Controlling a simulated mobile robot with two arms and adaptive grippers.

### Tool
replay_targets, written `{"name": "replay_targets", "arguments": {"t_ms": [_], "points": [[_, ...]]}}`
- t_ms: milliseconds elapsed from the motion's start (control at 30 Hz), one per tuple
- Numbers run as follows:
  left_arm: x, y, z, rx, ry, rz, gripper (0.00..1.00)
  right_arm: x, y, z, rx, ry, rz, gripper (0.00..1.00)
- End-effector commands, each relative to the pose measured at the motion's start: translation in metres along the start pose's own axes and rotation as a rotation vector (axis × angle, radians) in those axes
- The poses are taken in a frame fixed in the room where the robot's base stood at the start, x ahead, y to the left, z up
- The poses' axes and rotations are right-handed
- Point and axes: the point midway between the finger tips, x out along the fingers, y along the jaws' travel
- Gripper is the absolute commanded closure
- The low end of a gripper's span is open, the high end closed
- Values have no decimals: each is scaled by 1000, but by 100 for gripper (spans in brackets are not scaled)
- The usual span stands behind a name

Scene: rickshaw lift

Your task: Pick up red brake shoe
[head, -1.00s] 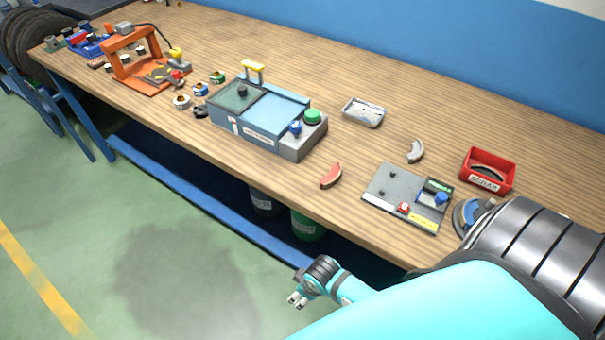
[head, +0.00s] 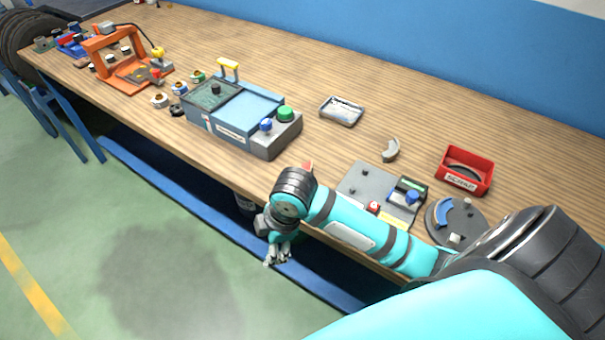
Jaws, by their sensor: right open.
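The red brake shoe (head: 308,166) lies on the workbench near its front edge, right of the blue-grey machine. Most of it is hidden behind my right arm's wrist; only a small red tip shows. My right gripper (head: 277,258) hangs in front of the bench edge, below and left of the shoe, pointing down. It is open and empty, apart from the shoe. My left gripper is not in view.
A blue-grey machine (head: 233,107) stands left of the shoe. A grey plate fixture (head: 357,183), a grey curved shoe (head: 391,149), a metal tray (head: 342,111), a red bin (head: 466,170) and a round grey fixture (head: 440,228) are to the right. The wooden bench (head: 420,105) is clear behind.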

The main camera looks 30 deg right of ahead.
Motion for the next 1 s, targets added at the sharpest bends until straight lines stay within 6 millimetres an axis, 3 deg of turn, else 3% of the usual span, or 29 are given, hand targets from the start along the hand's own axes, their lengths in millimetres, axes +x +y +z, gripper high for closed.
{"name": "replay_targets", "arguments": {"t_ms": [233, 433, 600, 700, 833, 1000], "points": [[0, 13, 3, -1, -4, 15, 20, -34, 74, 18, -369, -101, -58, 38], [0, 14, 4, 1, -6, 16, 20, -112, 152, 62, -657, -187, -162, 38], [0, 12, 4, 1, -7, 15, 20, -173, 185, 90, -774, -180, -217, 38], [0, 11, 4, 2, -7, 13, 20, -193, 193, 98, -807, -167, -230, 38], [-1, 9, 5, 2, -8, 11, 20, -195, 195, 104, -823, -158, -240, 38], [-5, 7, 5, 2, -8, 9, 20, -164, 189, 112, -825, -158, -243, 38]]}}
